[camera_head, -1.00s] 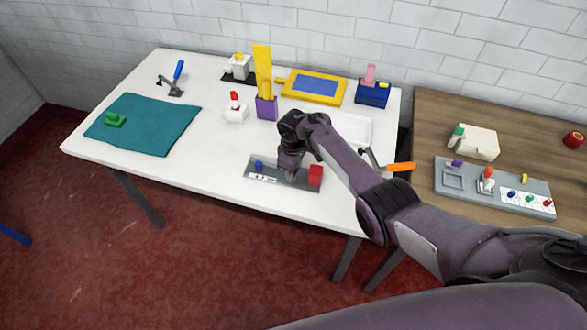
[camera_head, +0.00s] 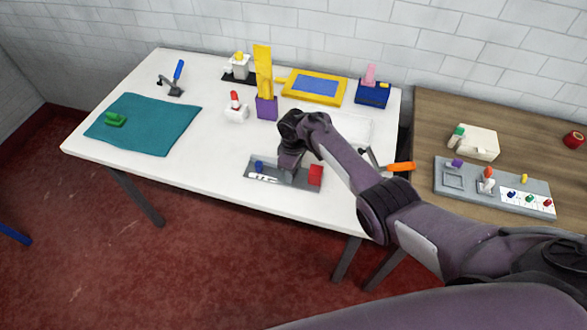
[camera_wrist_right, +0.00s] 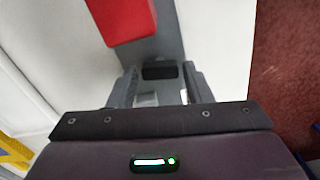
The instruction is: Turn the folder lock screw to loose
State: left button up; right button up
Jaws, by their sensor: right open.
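The grey folder plate (camera_head: 268,182) lies near the front edge of the white table. It carries a small blue knob (camera_head: 259,165), white markings at its left and a red block (camera_head: 316,175) at its right end. My right gripper (camera_head: 287,172) points down over the middle of the plate, left of the red block. In the right wrist view its open fingers (camera_wrist_right: 160,88) stand either side of a small pale part (camera_wrist_right: 147,100), with a black piece (camera_wrist_right: 160,72) just beyond. I cannot tell which part is the lock screw, or whether the fingers touch it. My left gripper is out of view.
A teal cloth (camera_head: 145,125) with a green block lies at left. A purple holder (camera_head: 266,108) with a yellow piece and a white red-topped item (camera_head: 236,110) stand behind the plate. An orange-handled tool (camera_head: 398,167) lies to the right, near a wooden table (camera_head: 427,130).

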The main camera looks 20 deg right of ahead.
notch_tip(320, 180, up, 8)
jog(key=shift+f+p, duration=0.15)
jog(key=shift+p, duration=0.2)
dwell(0.4)
